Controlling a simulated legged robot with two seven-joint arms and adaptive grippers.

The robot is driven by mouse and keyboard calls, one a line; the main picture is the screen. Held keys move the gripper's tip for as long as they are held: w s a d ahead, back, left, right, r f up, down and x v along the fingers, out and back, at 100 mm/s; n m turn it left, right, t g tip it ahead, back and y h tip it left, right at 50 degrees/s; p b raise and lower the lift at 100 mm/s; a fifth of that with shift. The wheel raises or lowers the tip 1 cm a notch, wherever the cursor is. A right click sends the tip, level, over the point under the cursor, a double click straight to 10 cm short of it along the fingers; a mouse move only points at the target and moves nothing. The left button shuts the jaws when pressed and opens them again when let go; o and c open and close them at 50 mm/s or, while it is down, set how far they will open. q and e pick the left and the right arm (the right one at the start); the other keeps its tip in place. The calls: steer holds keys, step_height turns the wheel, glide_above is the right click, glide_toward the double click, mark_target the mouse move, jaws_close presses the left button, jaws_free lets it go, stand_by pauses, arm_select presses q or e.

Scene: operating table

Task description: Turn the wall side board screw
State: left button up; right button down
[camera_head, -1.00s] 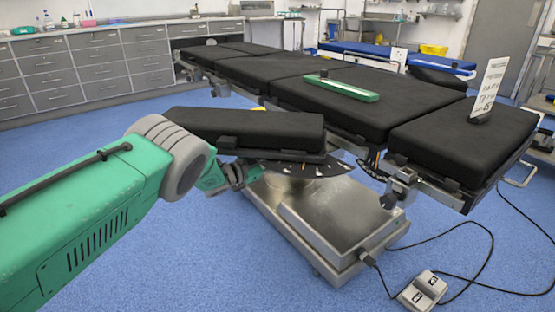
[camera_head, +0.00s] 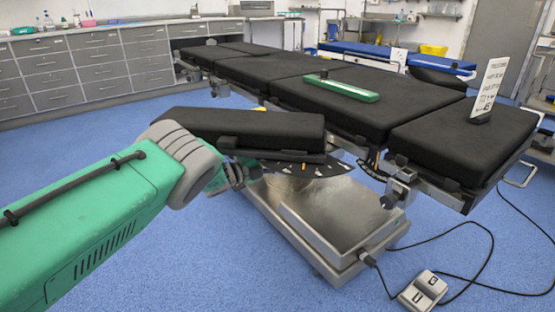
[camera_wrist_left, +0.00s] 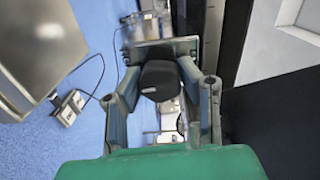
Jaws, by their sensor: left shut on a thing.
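The black padded side board (camera_head: 245,128) sticks out from the near left side of the operating table (camera_head: 350,92). My left arm comes in from the left, and my left gripper (camera_head: 232,177) is partly hidden at the underside of the board's inner part. In the left wrist view my left gripper (camera_wrist_left: 160,72) has its two fingers on either side of a dark knob, the screw (camera_wrist_left: 160,82), and is shut on it. The screw's shaft and thread are hidden. My right gripper is in neither view.
The table's metal base (camera_head: 325,225) stands below on the blue floor. A foot pedal (camera_head: 423,291) with black cables lies at the lower right. A second black pad (camera_head: 465,140) with a sign stands at the right.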

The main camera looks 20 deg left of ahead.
arm_select(q)
steer(key=m, duration=0.2)
steer(key=f+m, duration=0.1)
steer(key=m, duration=0.1)
steer(key=shift+s+m, duration=0.2)
steer(key=shift+m, duration=0.2)
stand_by(0.4)
steer(key=o, duration=1.2)
steer(key=shift+c, duration=0.2)
steer(key=shift+r, duration=0.2)
steer(key=shift+a+r, duration=0.1)
